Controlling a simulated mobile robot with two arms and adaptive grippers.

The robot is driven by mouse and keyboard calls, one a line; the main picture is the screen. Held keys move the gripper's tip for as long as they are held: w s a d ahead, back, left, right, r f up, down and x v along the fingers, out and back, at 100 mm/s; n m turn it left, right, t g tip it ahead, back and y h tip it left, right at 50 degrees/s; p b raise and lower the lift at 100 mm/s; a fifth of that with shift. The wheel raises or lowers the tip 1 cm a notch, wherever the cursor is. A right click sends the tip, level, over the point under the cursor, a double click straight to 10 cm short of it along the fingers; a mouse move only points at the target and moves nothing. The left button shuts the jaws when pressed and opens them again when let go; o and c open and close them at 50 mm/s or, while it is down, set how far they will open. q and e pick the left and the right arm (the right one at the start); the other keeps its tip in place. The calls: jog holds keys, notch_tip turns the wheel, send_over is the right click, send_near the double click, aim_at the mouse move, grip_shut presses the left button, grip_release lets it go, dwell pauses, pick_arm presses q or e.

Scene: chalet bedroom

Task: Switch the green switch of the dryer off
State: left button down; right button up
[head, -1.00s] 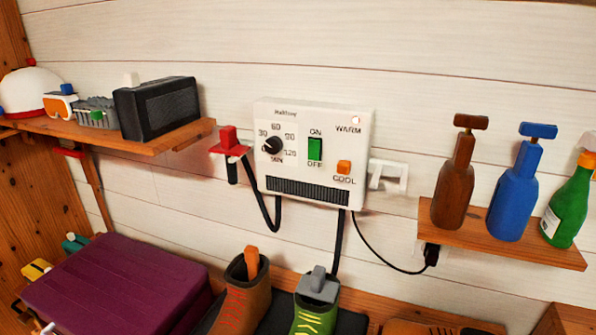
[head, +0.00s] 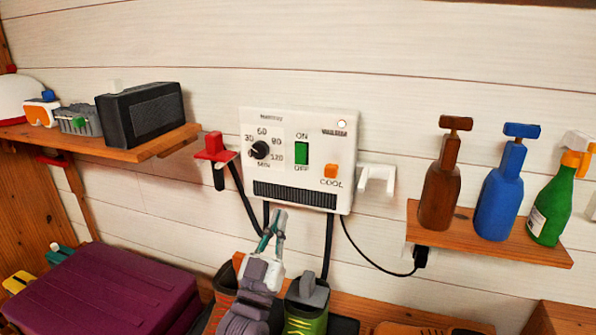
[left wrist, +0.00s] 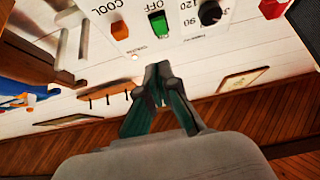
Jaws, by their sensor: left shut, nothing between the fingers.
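The white dryer box (head: 292,118) hangs on the plank wall. Its green switch (head: 302,153) sits between the ON and OFF marks, right of the black dial (head: 260,149) and left of the orange COOL switch (head: 331,171). My left gripper (head: 277,217) is below the box, pointing up, with its fingers shut and empty. In the left wrist view the dryer appears upside down, and the green switch (left wrist: 160,25) is just beyond the shut fingertips (left wrist: 160,72), with no clear contact. My right gripper is not in view.
A red holder (head: 214,148) is left of the dryer, and a white hook (head: 377,176) is right of it. Black hoses and a cord hang below. A shelf (head: 480,245) with bottles is at right; boots (head: 305,305) stand below.

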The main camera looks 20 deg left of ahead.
pick_arm(q)
jog(key=shift+r, duration=0.2)
jog(key=p, duration=0.3)
send_near(303, 155)
notch_tip(303, 155, up, 5)
jog(key=w, duration=0.2)
jog(key=w+f, duration=0.1)
jog(key=shift+w+f, duration=0.1)
jog(key=shift+w, duration=0.25)
jog(key=shift+w+f, duration=0.15)
jog(key=shift+w, duration=0.5)
